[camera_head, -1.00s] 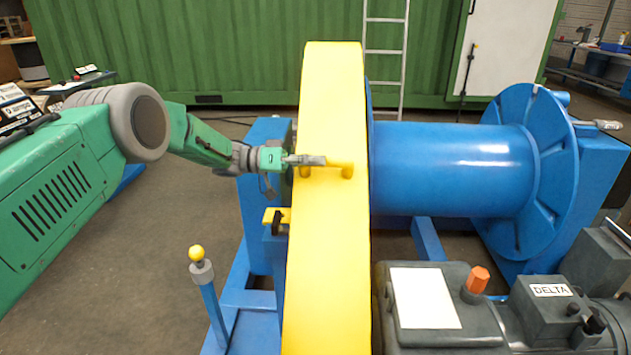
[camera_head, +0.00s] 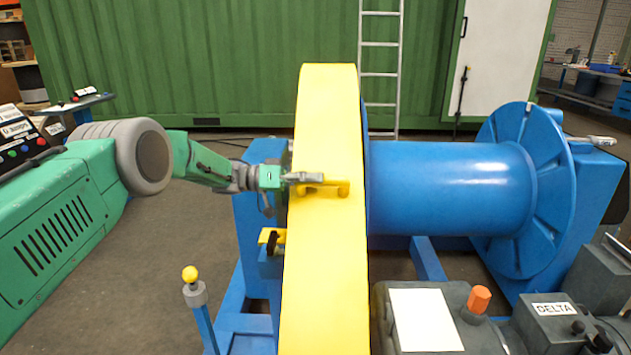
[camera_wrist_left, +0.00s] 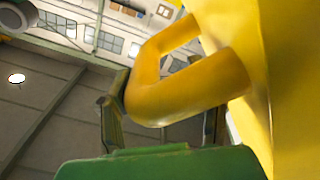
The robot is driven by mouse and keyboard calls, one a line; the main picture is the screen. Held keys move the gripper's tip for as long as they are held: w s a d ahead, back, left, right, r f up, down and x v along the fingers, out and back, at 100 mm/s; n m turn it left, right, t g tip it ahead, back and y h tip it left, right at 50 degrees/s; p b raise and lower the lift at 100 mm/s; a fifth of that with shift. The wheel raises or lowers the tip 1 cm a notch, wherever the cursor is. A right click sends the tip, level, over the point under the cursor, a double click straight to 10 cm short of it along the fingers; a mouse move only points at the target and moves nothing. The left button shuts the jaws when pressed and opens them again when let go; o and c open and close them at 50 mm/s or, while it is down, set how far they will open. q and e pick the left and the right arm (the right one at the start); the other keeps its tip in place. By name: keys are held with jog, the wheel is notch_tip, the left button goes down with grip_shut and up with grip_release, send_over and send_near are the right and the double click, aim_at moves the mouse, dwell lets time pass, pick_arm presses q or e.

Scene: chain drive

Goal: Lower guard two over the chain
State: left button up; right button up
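Guard two, a tall curved yellow cover (camera_head: 325,255), stands in the middle of the head view, left of the blue drum. A yellow bar handle (camera_head: 338,187) sticks out of its face near the top. My left gripper (camera_head: 304,179) is at the handle's left part, its fingers around the bar. In the left wrist view the handle (camera_wrist_left: 190,90) passes between the fingers, which appear shut on it; the far finger is mostly hidden. The guard's face (camera_wrist_left: 290,60) fills the right side there. The chain is hidden. My right gripper is not in view.
The blue drum (camera_head: 450,185) and its frame stand right of the guard. A grey motor unit (camera_head: 470,315) with an orange cap is at the front right. A blue post with a yellow ball (camera_head: 190,274) and a small yellow latch (camera_head: 270,237) are left of the guard.

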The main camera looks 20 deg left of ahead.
pick_arm(q)
jog(key=shift+a, duration=0.1)
dwell(0.3)
jog(key=shift+s+a, duration=0.1)
jog(key=shift+a, duration=0.1)
jog(key=v, duration=1.1)
jog(key=shift+a, duration=0.25)
jog(key=shift+a, duration=0.1)
